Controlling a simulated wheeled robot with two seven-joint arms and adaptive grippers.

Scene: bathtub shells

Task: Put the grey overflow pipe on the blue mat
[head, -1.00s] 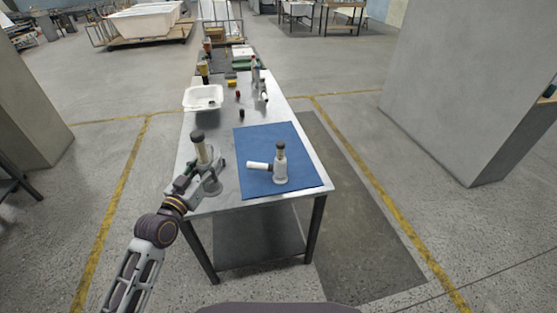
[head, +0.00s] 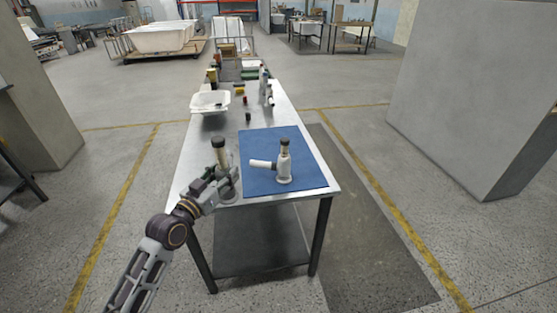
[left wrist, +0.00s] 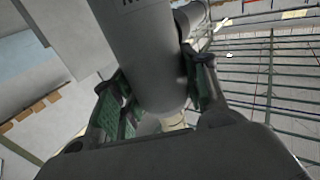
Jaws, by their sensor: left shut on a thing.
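A grey pipe (head: 229,184) with a beige upper tube and a dark cap stands roughly upright, tilted a little left, just left of the blue mat (head: 258,150). My left gripper (head: 212,184) is shut on its grey body; whether its base touches the table I cannot tell. The left wrist view shows a grey cylinder of this pipe (left wrist: 150,65) between both fingers (left wrist: 165,100). A similar grey pipe (head: 284,165) with a dark cap and a white side branch stands on the mat. My right gripper is out of view.
The metal table (head: 205,135) carries a white basin (head: 210,101) at back left and several small parts and bottles farther back. A concrete block (head: 480,110) stands to the right.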

